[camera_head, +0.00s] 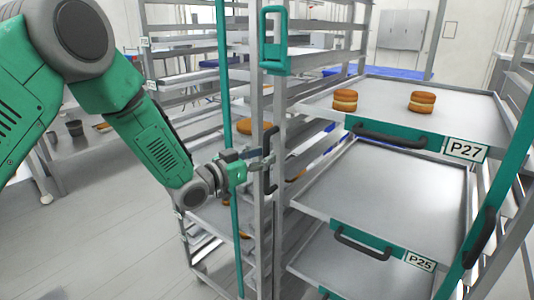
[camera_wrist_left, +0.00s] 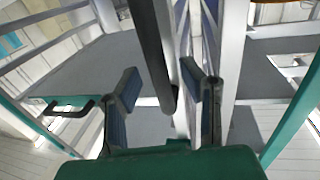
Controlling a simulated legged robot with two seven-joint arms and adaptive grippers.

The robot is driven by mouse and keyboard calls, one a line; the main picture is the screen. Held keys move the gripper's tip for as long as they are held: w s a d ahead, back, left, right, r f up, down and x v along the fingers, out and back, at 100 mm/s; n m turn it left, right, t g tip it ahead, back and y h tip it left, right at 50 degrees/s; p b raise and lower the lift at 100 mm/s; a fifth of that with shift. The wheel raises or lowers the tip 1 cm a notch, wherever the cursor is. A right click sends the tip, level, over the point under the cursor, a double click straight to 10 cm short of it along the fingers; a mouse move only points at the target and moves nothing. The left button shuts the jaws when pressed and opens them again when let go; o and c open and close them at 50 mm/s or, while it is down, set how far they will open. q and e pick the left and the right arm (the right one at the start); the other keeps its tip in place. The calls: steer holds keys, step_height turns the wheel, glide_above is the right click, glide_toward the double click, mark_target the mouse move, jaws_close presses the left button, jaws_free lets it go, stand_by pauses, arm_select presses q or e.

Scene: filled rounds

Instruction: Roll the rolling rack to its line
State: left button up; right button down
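The rolling rack (camera_head: 283,190) is a tall grey metal frame with teal parts. It holds trays labelled P27 and P25, and its wheels are out of sight. A black upright handle (camera_head: 268,150) is on its left post, and another black handle (camera_head: 481,235) is on the teal post at the right. My left gripper (camera_head: 260,160) is at the left handle. In the left wrist view the dark handle bar (camera_wrist_left: 156,55) runs between the two fingers, which are apart with gaps beside it. My right gripper is not in view. No floor line shows.
Two filled rounds (camera_head: 345,100) (camera_head: 422,102) sit on the P27 tray (camera_head: 385,92). Another rack (camera_head: 190,215) with trays stands close on the left. A table (camera_head: 85,150) is at the far left. Pale floor (camera_head: 110,240) is open at the front left.

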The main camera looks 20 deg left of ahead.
arm_select(q)
steer(key=shift+x, duration=0.85)
steer(key=shift+s, duration=0.1)
steer(key=shift+a, duration=0.1)
jaws_close()
